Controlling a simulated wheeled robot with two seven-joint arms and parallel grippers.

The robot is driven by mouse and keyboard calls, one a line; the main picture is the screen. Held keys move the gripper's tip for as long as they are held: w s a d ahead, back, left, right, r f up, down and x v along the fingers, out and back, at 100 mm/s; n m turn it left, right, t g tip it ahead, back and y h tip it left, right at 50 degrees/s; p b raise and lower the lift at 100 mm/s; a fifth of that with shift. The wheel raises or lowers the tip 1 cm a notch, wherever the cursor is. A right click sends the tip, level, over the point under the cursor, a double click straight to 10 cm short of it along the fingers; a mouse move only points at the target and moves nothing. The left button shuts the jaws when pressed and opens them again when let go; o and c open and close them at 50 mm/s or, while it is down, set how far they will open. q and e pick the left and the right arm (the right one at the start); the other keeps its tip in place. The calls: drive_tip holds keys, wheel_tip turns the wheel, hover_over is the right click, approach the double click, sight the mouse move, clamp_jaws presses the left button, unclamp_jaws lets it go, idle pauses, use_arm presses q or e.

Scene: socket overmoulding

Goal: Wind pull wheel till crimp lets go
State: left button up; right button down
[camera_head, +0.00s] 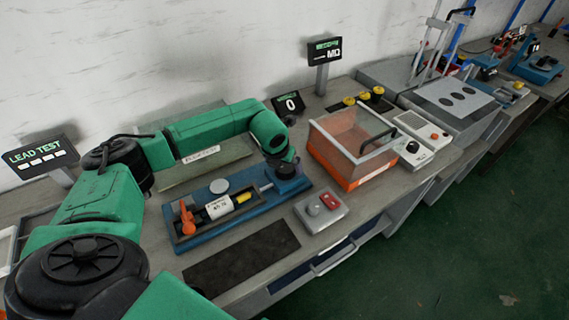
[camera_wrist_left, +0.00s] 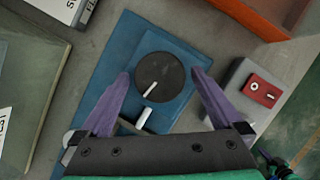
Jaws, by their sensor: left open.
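The pull wheel (camera_wrist_left: 160,77) is a dark round disc with a pale bar on its face, in the left wrist view. It sits at one end of the blue tester base (camera_head: 243,213). My left gripper (camera_wrist_left: 163,75) is open, its two purple fingers on either side of the wheel; I cannot tell whether they touch it. In the head view my green left arm reaches over the wheel end and largely hides the fingers. The tester carries an orange lever (camera_head: 187,217), a white labelled body (camera_head: 219,207) and a yellow part (camera_head: 243,198). The crimp itself cannot be made out. My right gripper is not in view.
A small display (camera_head: 290,103) behind reads 0. A grey box (camera_head: 321,211) with a red switch panel stands beside the tester. An orange bin (camera_head: 350,145) with clear walls stands further right. A dark mat (camera_head: 241,258) lies in front. A LEAD TEST sign (camera_head: 40,156) is at left.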

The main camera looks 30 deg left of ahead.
use_arm(q)
drive_tip(key=shift+c, duration=0.3)
drive_tip(key=shift+w, duration=0.1)
drive_tip(key=c, duration=1.1)
drive_tip(key=shift+f+b, duration=0.1)
drive_tip(key=shift+b, duration=0.2)
drive_tip(key=shift+a+f+m+h+b, duration=0.1)
drive_tip(key=shift+m+h+b, duration=0.3)
drive_tip(key=shift+m+b, duration=0.55)
drive_tip(key=shift+a+m+h+b, duration=0.1)
drive_tip(key=shift+m+h+b, duration=0.3)
drive_tip(key=shift+m+b, duration=0.45)
drive_tip(key=shift+r+m+h+b, duration=0.25)
drive_tip(key=shift+m+b, duration=0.2)
drive_tip(key=shift+m, duration=0.55)
drive_tip(key=o, duration=1.2)
drive_tip(key=shift+c, duration=0.2)
